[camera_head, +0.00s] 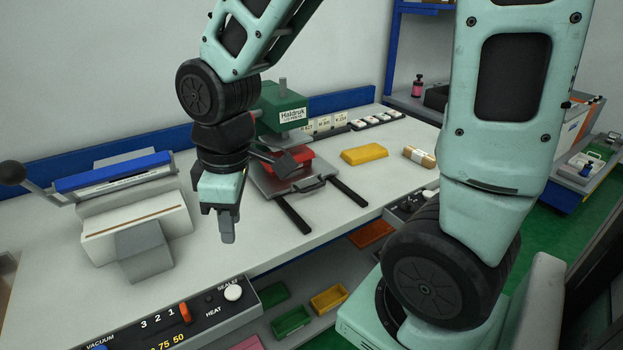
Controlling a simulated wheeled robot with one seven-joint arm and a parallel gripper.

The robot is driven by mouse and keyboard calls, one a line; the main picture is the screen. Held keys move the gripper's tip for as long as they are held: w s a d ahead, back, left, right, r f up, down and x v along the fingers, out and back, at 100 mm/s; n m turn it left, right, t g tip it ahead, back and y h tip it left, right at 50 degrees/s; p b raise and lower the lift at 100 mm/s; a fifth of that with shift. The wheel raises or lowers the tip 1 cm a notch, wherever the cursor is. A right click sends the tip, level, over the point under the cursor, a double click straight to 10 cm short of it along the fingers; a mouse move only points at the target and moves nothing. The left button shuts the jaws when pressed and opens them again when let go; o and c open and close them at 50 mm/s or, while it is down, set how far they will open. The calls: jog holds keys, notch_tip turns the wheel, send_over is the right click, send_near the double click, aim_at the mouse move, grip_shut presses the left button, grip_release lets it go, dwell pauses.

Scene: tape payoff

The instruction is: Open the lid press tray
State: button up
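The lid press (275,105) is a green machine labelled "Haldruk" at the back middle of the bench. Its grey tray (265,183) sits at the foot of the press, with a dark bar handle (311,187) on its front edge. Two black rails (348,192) run forward from under the tray past the handle. A red block (318,167) shows above the tray, partly hidden by a dark grey piece. My gripper (226,228) points down to the left of and in front of the tray, apart from the handle. Its fingers overlap in this view, so their gap is hidden.
A sealer (135,215) with a blue bar stands left. A yellow block (364,155) and a tan bundle (419,156) lie right of the tray. A control panel (190,318) lines the front edge, with coloured bins (330,298) below. My arm blocks the right side.

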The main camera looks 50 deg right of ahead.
jog(key=w+d+r+n+p, duration=0.1)
jog(key=w+d+n, duration=0.1)
jog(key=d, duration=0.8)
jog(key=w+d+r+n+t+h, duration=0.1)
jog(key=w+d+r+n, duration=0.1)
jog(key=d, duration=0.8)
jog(key=w+d+r+n+p, duration=0.1)
jog(key=w+d+n, duration=0.15)
jog(key=d, duration=0.75)
jog(key=shift+m, duration=0.25)
jog(key=w+f+b, duration=0.1)
jog(key=f, duration=0.4)
jog(key=w+f+b, duration=0.1)
jog(key=f, duration=0.5)
jog(key=w+f+b, duration=0.1)
jog(key=f, duration=0.5)
jog(key=shift+d+f, duration=0.15)
jog(key=shift+d, duration=0.1)
grip_shut()
